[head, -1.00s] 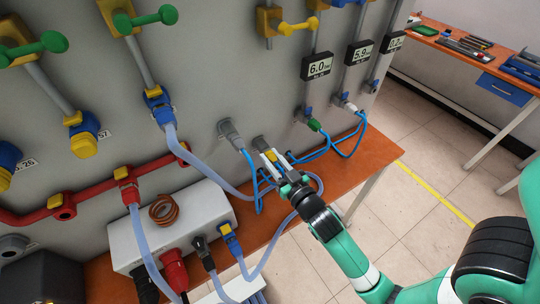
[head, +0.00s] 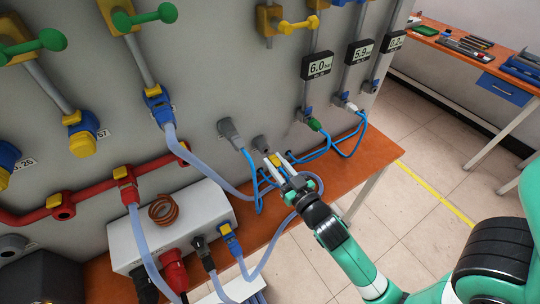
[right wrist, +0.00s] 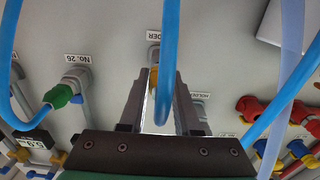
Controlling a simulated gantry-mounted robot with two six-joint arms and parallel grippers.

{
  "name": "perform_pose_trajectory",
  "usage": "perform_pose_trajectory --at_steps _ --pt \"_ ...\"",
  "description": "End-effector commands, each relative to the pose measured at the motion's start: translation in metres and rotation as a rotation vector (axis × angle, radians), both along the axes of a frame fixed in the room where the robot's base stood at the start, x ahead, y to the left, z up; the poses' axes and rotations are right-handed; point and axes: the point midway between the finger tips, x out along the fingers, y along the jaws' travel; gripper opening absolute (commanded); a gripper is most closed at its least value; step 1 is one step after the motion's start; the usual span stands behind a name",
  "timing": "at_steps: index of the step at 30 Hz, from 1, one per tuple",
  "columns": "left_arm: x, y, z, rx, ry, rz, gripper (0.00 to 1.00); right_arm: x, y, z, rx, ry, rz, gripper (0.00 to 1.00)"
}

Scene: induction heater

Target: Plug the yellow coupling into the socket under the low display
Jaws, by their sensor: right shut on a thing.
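My right gripper (head: 277,158) is shut on the yellow coupling (head: 275,161), just in front of the grey holder (head: 260,143) on the panel. In the right wrist view the coupling shows as a small yellow patch (right wrist: 153,78) between the fingers, below the HOLDER label; a blue hose hides part of it. I cannot tell whether it is clear of the holder. The low display (head: 392,41), reading about 0.2, is rightmost on the panel. The socket under it (head: 373,86) is at the lower end of its pipe and looks empty. My left gripper is out of view.
The 6.0 display (head: 318,66) and 5.9 display (head: 359,53) stand left of the low one. A green coupling (head: 314,124) and a white coupling (head: 350,106) sit below them. Blue hoses (head: 320,153) loop over the orange bench (head: 345,172). The floor to the right is clear.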

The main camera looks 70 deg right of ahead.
Motion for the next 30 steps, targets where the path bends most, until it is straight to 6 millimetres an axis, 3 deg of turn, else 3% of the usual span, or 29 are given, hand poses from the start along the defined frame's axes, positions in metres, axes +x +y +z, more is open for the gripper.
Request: perform_pose_trajectory --at_steps 30 --pt "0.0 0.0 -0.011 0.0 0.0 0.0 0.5 -0.032 0.022 0.0 0.001 -0.001 0.0 0.0"
